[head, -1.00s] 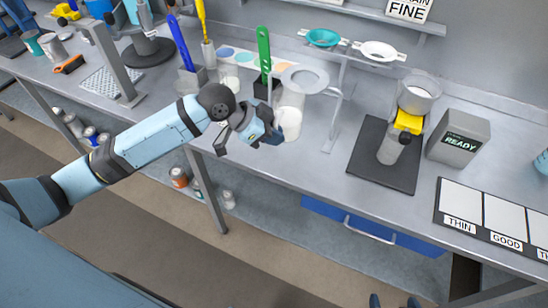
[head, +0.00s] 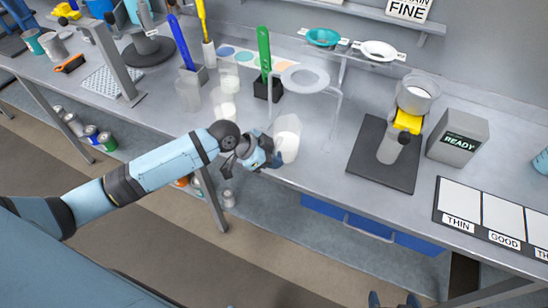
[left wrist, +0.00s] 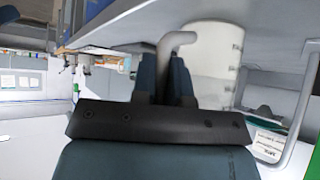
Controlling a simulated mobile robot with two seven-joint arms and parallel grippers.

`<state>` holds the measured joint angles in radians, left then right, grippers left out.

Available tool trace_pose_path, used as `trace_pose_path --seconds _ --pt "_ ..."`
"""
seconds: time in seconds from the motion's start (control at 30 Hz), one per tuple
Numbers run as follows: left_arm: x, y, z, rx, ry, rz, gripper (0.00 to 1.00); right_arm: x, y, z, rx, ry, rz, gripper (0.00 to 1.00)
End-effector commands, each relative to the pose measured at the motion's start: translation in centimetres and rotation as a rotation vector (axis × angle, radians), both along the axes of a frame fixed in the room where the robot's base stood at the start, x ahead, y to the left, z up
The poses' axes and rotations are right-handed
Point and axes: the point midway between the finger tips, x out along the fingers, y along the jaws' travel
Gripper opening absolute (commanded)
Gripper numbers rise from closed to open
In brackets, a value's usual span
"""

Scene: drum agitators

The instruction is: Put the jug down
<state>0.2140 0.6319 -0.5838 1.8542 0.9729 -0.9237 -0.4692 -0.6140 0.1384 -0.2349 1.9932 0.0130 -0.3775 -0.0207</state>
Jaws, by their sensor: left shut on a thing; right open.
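The jug (head: 287,140) is translucent with white contents, near the front edge of the bench (head: 330,185) in the head view. My left gripper (head: 272,155) comes from the left and is shut on the jug's handle. In the left wrist view the jug (left wrist: 213,62) stands beside the fingers (left wrist: 165,82), with its grey handle between them. The jug looks upright; I cannot tell whether its base touches the bench. Two dark fingertips of my right gripper (head: 394,302) show apart at the bottom edge, empty.
A ring stand (head: 305,78) is just behind the jug. A dark mat (head: 375,175) with a yellow-collared device (head: 407,122) lies to the right, beside a READY box (head: 458,138). Clear cups (head: 188,95) and a green-handled tool (head: 264,52) stand behind left. Bench is clear between jug and mat.

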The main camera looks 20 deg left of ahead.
Motion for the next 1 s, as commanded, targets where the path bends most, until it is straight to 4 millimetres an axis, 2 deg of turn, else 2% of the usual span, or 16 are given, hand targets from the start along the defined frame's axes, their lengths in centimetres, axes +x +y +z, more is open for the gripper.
trace_pose_path --seconds 0.1,0.13,0.2,0.23,0.57,0.63,1.0 --pt "0.0 0.0 -0.2 0.000 -0.002 0.000 0.00 0.0 0.0 -0.1 -0.001 0.000 -0.001 0.89" --pt "0.0 0.0 -0.3 0.000 0.000 0.000 0.18 0.0 0.0 -0.1 -0.001 0.000 -0.001 0.89" --pt "0.0 0.0 -0.2 0.000 0.000 0.000 0.35 0.0 -0.1 -0.1 -0.001 0.000 -0.001 0.89" --pt "0.0 0.0 -0.2 0.000 0.000 0.000 0.39 0.0 -0.1 -0.1 -0.001 0.000 -0.001 0.89" --pt "0.0 0.0 0.2 -0.001 -0.001 0.000 0.39 0.0 -0.1 0.1 -0.001 0.000 0.000 0.89" --pt "-0.2 0.5 0.5 0.001 -0.001 0.001 0.39 0.0 -0.1 0.0 -0.001 -0.001 0.000 0.89" --pt "-3.1 5.1 5.7 0.003 -0.001 0.000 0.39 0.0 0.0 -0.9 -0.001 0.000 0.001 0.89"
